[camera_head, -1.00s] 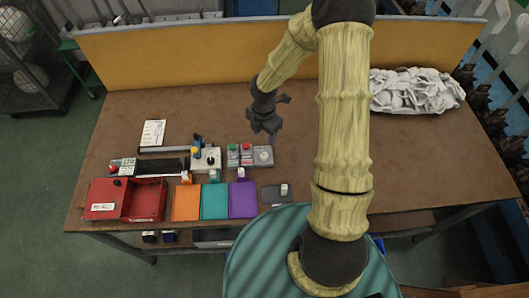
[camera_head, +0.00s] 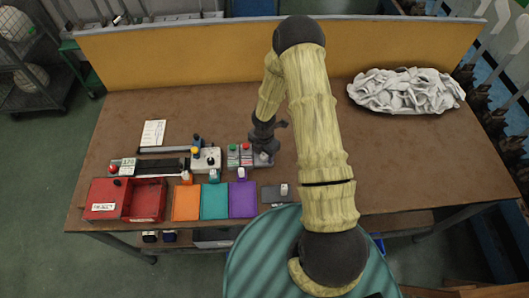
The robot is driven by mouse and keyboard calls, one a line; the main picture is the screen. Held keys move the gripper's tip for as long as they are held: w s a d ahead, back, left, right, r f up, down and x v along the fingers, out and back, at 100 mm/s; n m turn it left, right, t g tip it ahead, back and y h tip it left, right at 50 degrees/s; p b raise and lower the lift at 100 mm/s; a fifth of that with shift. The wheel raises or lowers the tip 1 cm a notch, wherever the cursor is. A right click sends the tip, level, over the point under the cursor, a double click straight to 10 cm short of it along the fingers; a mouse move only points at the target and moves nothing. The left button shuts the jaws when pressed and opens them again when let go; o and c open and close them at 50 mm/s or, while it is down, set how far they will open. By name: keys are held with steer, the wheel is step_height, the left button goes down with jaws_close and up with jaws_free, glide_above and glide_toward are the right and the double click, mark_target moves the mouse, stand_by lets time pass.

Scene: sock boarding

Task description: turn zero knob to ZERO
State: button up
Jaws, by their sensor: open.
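A light box (camera_head: 206,166) with a small dark knob (camera_head: 211,161) on top stands left of centre on the table. A small grey box (camera_head: 265,162) with a round pale top stands further right. The labels are too small to read, so I cannot tell which is the zero knob or where it points. My gripper (camera_head: 263,151) is open and points down at the small grey box, covering part of its top. I cannot tell whether it touches the box.
Boxes with a green button (camera_head: 232,147) and a red button (camera_head: 246,147) stand just left of my gripper. Orange (camera_head: 186,203), teal (camera_head: 215,202) and purple (camera_head: 243,201) panels lie in front. A red bin (camera_head: 149,201) stands left. White socks (camera_head: 405,91) lie at back right. The table's right side is clear.

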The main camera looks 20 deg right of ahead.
steer(key=c, duration=1)
steer(key=shift+o, duration=0.2)
steer(key=shift+s+m, duration=0.1)
steer(key=shift+m, duration=0.3)
steer(key=m+b, duration=0.1)
steer(key=m, duration=0.2)
steer(key=shift+f+b, duration=0.1)
steer(key=shift+b, duration=0.25)
steer(key=m+b, duration=0.1)
steer(key=m, duration=0.3)
steer(key=shift+m+b, duration=0.35)
steer(key=shift+m, duration=0.05)
steer(key=m+b, duration=0.2)
steer(key=m, duration=0.3)
steer(key=shift+m, duration=0.3)
steer(key=shift+m+b, duration=0.5)
steer(key=shift+m, duration=1.4)
